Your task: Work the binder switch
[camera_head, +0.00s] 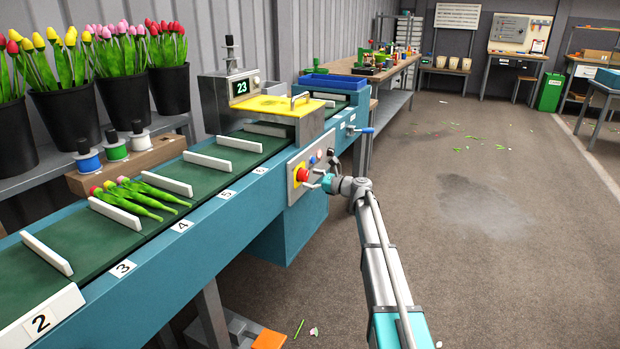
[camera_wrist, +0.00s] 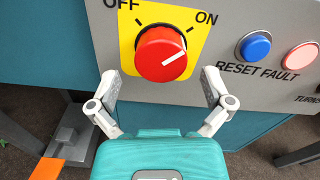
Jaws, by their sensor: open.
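The binder switch is a round red knob (camera_wrist: 161,54) on a yellow plate marked OFF at left and ON at right. The white line on the knob points to the right and slightly up, on the ON side. In the head view the red knob (camera_head: 302,174) sits on the grey control panel on the conveyor's side. My gripper (camera_wrist: 160,84) is open, with one finger on each side below the knob, apart from it. In the head view my gripper (camera_head: 318,181) is right in front of the panel.
A blue button (camera_wrist: 255,46) labelled RESET and a pink FAULT lamp (camera_wrist: 301,56) are right of the switch. A tulip bunch (camera_head: 145,196) lies on the green belt (camera_head: 95,240) between white dividers. The binder's display (camera_head: 242,87) reads 23. Open floor is at right.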

